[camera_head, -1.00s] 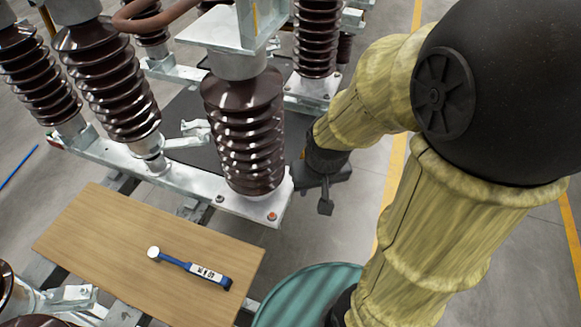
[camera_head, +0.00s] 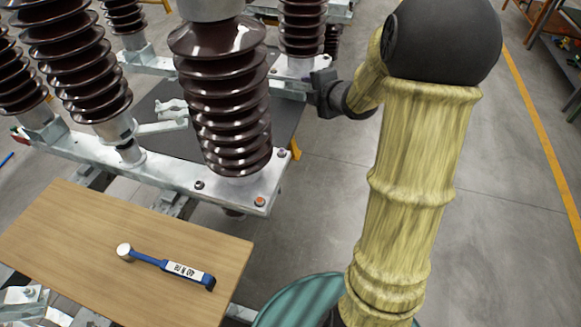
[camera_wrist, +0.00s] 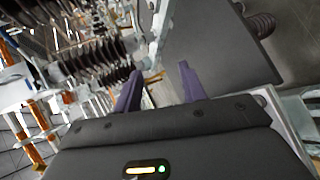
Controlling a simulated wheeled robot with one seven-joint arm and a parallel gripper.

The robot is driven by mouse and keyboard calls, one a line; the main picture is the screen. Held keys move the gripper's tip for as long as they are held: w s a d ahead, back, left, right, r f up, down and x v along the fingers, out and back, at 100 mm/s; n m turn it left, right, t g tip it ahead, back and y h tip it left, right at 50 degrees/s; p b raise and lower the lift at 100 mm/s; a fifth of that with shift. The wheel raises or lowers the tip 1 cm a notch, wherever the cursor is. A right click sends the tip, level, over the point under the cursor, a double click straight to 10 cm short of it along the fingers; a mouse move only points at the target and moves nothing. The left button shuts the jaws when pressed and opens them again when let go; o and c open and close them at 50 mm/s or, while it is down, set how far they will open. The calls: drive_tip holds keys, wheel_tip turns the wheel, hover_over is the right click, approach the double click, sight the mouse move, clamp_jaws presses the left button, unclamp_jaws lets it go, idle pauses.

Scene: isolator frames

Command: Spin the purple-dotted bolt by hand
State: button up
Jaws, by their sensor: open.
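Bolts show on the metal rail (camera_head: 165,172) under the near brown insulator (camera_head: 222,95). One with an orange-red top (camera_head: 259,201) sits at the rail's right corner. A dark bolt (camera_head: 199,184) is left of it, and a greyish bolt (camera_head: 282,151) is at the far edge. I cannot make out a purple dot on any of them. My gripper (camera_head: 318,92) is farther back, right of the rail and near the rear insulator's foot, apart from these bolts. In the wrist view my gripper (camera_wrist: 160,88) has its two fingers spread with nothing between them.
A wooden board (camera_head: 75,235) at the front left carries a blue-handled tool (camera_head: 170,267) with a round pale head. More insulators (camera_head: 75,70) stand at the left. A dark panel (camera_head: 165,105) lies behind the rail. Grey floor (camera_head: 320,190) is open to the right.

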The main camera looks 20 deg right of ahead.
sight(282, 152)
drive_tip(key=d+f+n+y+b, duration=0.4)
drive_tip(key=f+n+y+b, duration=0.4)
drive_tip(key=n, duration=0.8)
drive_tip(key=s+d+f+n+g+y+b, duration=0.5)
drive_tip(key=s+n, duration=0.6)
drive_tip(key=n, duration=0.3)
drive_tip(key=shift+s+d+f+g+y+b, duration=0.2)
drive_tip(key=shift+f+g+y+b, duration=0.6)
drive_tip(key=shift+f+g+b, duration=0.15)
drive_tip(key=shift+a, duration=0.1)
drive_tip(key=b+x, duration=0.1)
drive_tip(key=x, duration=1.6)
drive_tip(key=shift+w+a, duration=0.1)
drive_tip(key=shift+w, duration=0.05)
